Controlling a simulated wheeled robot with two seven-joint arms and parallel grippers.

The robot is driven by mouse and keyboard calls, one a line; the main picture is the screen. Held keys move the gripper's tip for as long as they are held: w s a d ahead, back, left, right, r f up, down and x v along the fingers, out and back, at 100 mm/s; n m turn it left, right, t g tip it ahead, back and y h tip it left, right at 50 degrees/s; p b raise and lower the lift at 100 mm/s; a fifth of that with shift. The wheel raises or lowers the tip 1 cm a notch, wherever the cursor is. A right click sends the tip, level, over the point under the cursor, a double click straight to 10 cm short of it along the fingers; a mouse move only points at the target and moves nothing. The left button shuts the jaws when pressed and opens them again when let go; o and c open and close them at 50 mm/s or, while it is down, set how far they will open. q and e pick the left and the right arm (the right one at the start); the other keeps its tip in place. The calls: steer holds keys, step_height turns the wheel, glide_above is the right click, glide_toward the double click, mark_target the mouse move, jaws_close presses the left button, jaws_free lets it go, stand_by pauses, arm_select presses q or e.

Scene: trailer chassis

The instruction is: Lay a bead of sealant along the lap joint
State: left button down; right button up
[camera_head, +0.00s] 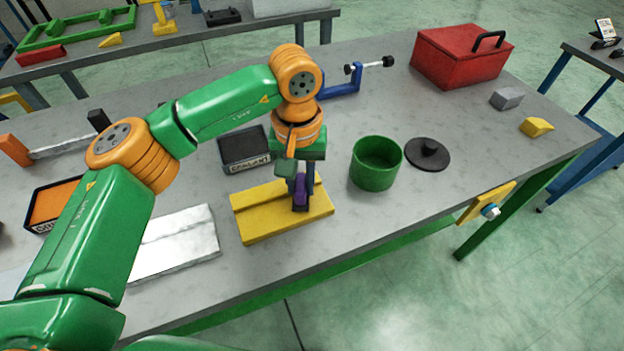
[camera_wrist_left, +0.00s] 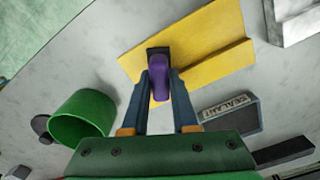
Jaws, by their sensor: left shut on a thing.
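My left gripper (camera_head: 301,203) is shut on a purple tool (camera_head: 299,186) with a dark end, held roughly upright. It is over a yellow plate (camera_head: 262,224) with a raised step along its length. In the left wrist view the purple tool (camera_wrist_left: 159,84) sits between the fingers, its dark end at the near edge of the yellow plate (camera_wrist_left: 215,38). I cannot tell whether it touches. No bead is discernible on the yellow plate. A dark tray marked SEALANT (camera_head: 240,140) lies behind the plate, empty of any tool. My right gripper is not in view.
A silver stepped plate (camera_head: 180,243) lies left of the yellow one. A green pot (camera_head: 373,178) and black lid (camera_head: 428,155) stand to the right. A red box (camera_head: 455,62), blue clamp (camera_head: 345,88) and orange-lined tray (camera_head: 50,207) are also on the grey table.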

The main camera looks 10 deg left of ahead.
arm_select(q)
steer(key=shift+s+a+f+b, duration=0.1)
steer(key=shift+s+a+b, duration=0.3)
steer(key=shift+a, duration=0.2)
steer(key=shift+s+a+f+b, duration=0.1)
steer(key=shift+s+a+b, duration=0.25)
steer(key=shift+a, duration=0.2)
steer(key=shift+s+a+r, duration=0.15)
steer(key=shift+s+a, duration=0.15)
steer(key=shift+a, duration=0.15)
steer(key=shift+s+a+b, duration=0.3)
steer(key=shift+a+b, duration=0.05)
steer(key=shift+a, duration=0.2)
steer(key=shift+s+a+b, duration=0.3)
steer(key=shift+a+b, duration=0.05)
steer(key=shift+a, duration=0.15)
steer(key=shift+s+a+r, duration=0.1)
steer(key=shift+s+a, duration=0.2)
steer(key=shift+a, duration=0.1)
steer(key=shift+s+a+f+b, duration=0.1)
steer(key=shift+s+a+b, duration=0.25)
steer(key=shift+a, duration=0.2)
steer(key=shift+s+a+f+b, duration=0.1)
steer(key=shift+s+a+b, duration=0.15)
steer(key=shift+a+b, duration=0.2)
steer(key=shift+s+a+r, duration=0.1)
steer(key=shift+s+a, duration=0.2)
steer(key=shift+a, duration=0.15)
steer(key=shift+r, duration=0.1)
